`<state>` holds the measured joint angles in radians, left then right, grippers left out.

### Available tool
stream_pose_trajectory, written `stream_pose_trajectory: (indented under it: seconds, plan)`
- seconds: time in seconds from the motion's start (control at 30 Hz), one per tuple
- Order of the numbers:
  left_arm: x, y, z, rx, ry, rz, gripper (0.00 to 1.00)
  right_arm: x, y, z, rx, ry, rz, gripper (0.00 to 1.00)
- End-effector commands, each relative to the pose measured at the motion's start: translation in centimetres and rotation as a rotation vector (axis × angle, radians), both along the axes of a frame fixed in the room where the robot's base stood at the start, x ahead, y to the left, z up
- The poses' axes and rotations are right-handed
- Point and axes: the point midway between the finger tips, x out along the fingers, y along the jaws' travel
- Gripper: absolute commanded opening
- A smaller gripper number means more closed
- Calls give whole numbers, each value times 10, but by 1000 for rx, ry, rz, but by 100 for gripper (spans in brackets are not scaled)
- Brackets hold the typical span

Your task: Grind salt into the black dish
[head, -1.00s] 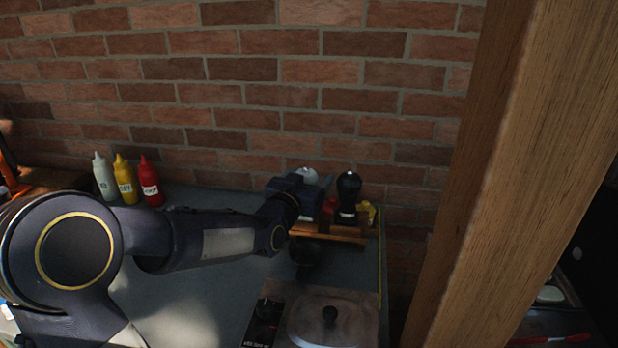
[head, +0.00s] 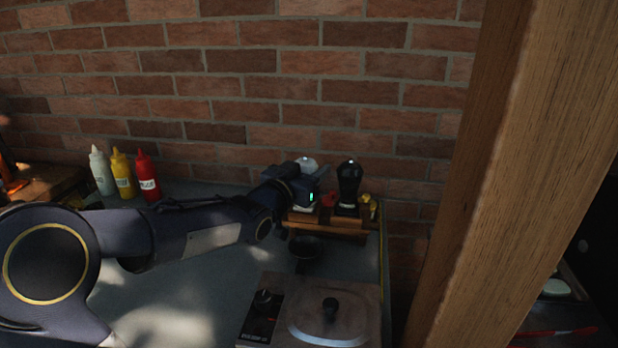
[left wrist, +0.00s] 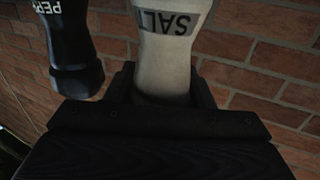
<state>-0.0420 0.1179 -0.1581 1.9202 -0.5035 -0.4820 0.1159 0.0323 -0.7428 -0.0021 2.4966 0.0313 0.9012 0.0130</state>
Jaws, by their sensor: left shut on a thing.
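The white salt grinder (left wrist: 168,55), labelled SALT, stands between the fingers of my left gripper (left wrist: 168,90) in the left wrist view. The gripper is shut on it. In the head view only the grinder's pale top (head: 307,163) shows above my left gripper (head: 305,190), over the wooden rack. The black dish (head: 306,248) sits on the table just in front of the rack, below the gripper. The black pepper grinder (head: 349,185) stands on the rack to the right, and also shows in the left wrist view (left wrist: 75,50). My right gripper is not in view.
The wooden rack (head: 335,228) also holds small red and yellow items. A cooker with a lidded pan (head: 328,315) is at the front. Three sauce bottles (head: 122,175) stand at the left by the brick wall. A wooden post (head: 500,180) blocks the right side.

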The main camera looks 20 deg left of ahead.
Motion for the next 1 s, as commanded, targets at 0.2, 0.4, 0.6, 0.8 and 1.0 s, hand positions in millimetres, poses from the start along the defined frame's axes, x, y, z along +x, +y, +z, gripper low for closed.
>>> stream_pose_trajectory:
  seconds: [0.2,0.4,0.6,0.8,1.0]
  plan:
    - [0,0,2,2,5,-115,26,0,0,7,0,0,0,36]
    - [-1,-3,5,-2,7,-223,26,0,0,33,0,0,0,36]
    - [-1,-4,4,-3,7,-321,26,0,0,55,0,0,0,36]
    - [-2,-6,2,-2,3,-388,26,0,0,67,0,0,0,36]
    - [-2,-7,0,-1,1,-412,26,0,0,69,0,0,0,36]
